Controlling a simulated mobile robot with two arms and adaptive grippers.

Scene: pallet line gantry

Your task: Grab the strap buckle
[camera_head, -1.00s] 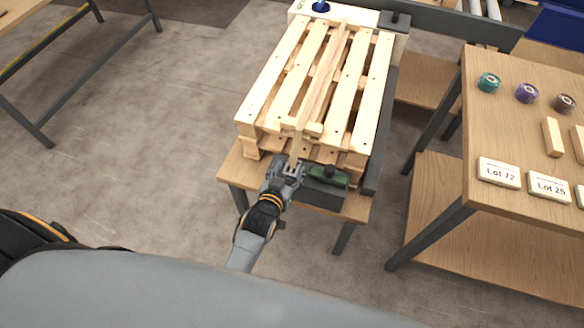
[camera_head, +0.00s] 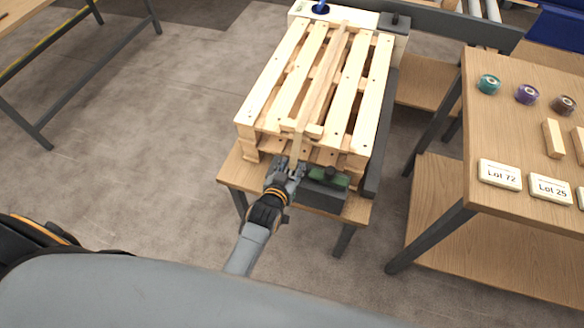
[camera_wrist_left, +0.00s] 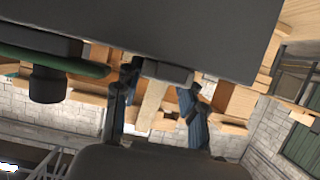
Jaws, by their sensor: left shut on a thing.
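A pale tan strap (camera_head: 322,82) runs lengthwise over the wooden pallet (camera_head: 255,98) and down its near end. My left gripper (camera_head: 294,166) is at the strap's lower end, in front of the pallet's near edge. In the left wrist view, the two fingers stand on either side of a small grey piece (camera_wrist_left: 167,72), which looks like the strap buckle, with the tan strap (camera_wrist_left: 151,103) beside it. The gripper is shut on it. In the head view the buckle is mostly hidden by the fingers. My right gripper is not in view.
A green and black device (camera_head: 328,178) sits just right of my left gripper on the pallet stand (camera_head: 232,172). A side table (camera_head: 500,220) at right holds tape rolls, wooden blocks and lot labels.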

